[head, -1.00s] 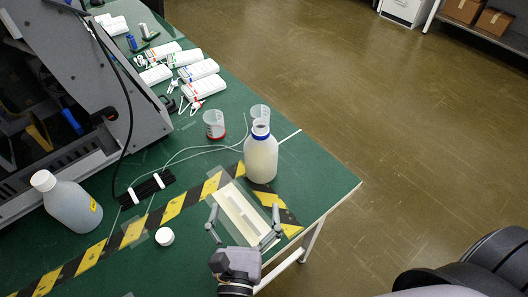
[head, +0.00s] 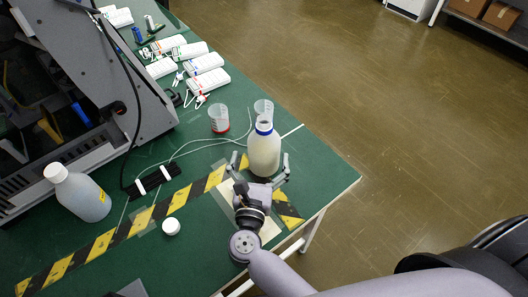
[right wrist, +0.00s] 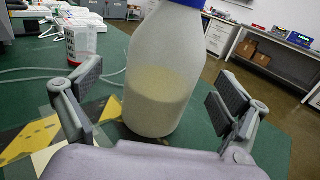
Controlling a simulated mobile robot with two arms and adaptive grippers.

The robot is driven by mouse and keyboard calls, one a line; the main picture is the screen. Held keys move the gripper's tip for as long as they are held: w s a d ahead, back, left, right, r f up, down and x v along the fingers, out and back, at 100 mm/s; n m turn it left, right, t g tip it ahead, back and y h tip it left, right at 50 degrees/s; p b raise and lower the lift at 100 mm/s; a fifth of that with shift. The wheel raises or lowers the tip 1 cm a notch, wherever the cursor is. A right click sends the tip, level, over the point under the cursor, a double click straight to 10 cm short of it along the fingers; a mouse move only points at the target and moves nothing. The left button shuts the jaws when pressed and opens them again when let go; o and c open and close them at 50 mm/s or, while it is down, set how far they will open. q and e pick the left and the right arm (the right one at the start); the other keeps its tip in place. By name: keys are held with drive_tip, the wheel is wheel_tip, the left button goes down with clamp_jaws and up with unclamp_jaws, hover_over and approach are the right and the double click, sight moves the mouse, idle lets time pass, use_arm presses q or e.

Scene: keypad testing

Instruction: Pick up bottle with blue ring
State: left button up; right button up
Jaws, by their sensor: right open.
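The bottle with the blue ring (head: 264,150) stands upright on the green table near its right corner. It is whitish and translucent, part-filled with pale contents, and its blue ring shows at the neck. In the right wrist view the bottle (right wrist: 160,80) stands between the open fingers, with a gap on each side; its top is cut off. My right gripper (head: 261,165) is open, with its fingers on either side of the bottle's lower part. In the right wrist view the gripper (right wrist: 160,108) faces the bottle. My left gripper is not in view.
A white-capped bottle (head: 82,194) stands at left, and a white cap (head: 171,226) lies in front. A grey machine (head: 95,80) fills the upper left.

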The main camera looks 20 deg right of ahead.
drive_tip(key=x, duration=0.2)
drive_tip(key=p+x, duration=0.1)
drive_tip(key=x, duration=0.1)
drive_tip(key=shift+s+d, duration=0.15)
drive_tip(key=shift+d, duration=0.1)
drive_tip(key=shift+w+d+f, duration=0.1)
drive_tip(key=shift+w+f, duration=0.05)
drive_tip(key=shift+w, duration=0.1)
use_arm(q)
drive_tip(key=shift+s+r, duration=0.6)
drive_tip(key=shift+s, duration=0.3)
use_arm(e)
drive_tip(key=shift+c, duration=0.2)
drive_tip(key=shift+c, duration=1.3)
drive_tip(key=c, duration=1.2)
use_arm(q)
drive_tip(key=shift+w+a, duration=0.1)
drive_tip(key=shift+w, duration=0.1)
use_arm(e)
drive_tip(key=shift+c, duration=0.6)
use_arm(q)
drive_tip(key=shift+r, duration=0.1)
